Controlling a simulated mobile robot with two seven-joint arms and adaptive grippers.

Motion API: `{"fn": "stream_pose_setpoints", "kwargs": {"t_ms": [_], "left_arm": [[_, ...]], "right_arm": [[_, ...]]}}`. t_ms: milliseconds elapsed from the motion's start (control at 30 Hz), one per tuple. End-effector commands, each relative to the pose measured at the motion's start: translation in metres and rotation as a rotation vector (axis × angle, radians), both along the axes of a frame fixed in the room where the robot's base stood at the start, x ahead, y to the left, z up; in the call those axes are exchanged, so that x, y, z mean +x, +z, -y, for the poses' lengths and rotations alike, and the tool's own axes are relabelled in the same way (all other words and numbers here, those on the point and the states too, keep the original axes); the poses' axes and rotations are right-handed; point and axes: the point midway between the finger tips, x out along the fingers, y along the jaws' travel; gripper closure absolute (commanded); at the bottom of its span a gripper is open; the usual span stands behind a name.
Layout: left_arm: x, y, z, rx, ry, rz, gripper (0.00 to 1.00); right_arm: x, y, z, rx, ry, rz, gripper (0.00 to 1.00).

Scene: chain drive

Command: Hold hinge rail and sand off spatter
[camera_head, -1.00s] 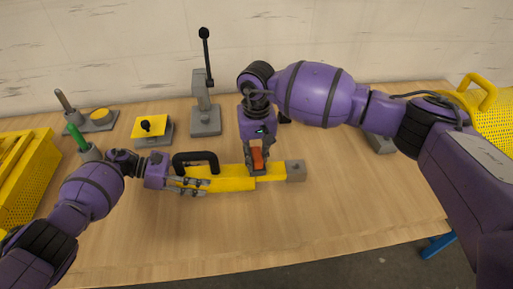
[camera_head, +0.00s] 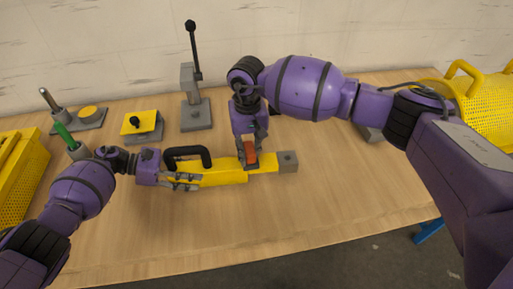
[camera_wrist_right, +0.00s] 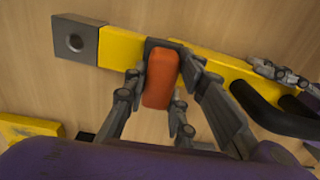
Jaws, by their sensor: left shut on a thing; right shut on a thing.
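The hinge rail (camera_head: 262,163) is a yellow bar with a grey end block (camera_head: 287,161) and a black handle (camera_head: 188,151) near its left end. It lies lengthwise above or on the table; I cannot tell which. My left gripper (camera_head: 183,182) is shut on the rail's left part, below the handle. My right gripper (camera_head: 250,160) is shut on an orange sanding block (camera_wrist_right: 160,78). In the right wrist view the block's dark end meets the yellow bar (camera_wrist_right: 118,47) close to the grey end. Any spatter beneath it is hidden.
A grey lever stand (camera_head: 195,112) stands behind the rail. A yellow-topped fixture (camera_head: 139,122) and a base with pegs (camera_head: 85,119) are at the back left. The front table is clear.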

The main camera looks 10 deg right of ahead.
Motion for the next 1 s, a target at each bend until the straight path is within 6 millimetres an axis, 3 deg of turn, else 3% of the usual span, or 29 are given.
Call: {"fn": "stream_pose_setpoints", "kwargs": {"t_ms": [100,167,700,1000], "left_arm": [[0.000,0.001,0.000,-0.001,0.001,0.001,1.00],[0.001,0.001,0.000,-0.001,0.001,0.000,1.00],[0.001,0.001,0.000,0.000,0.001,0.002,1.00],[0.001,0.001,0.000,0.000,0.001,0.002,1.00]], "right_arm": [[0.001,0.005,-0.004,0.000,0.000,0.001,1.00],[0.002,0.023,-0.004,0.000,0.001,0.006,1.00],[0.001,0.069,-0.004,0.000,0.001,0.002,1.00],[0.000,0.081,-0.003,-0.001,0.000,0.001,1.00]]}}
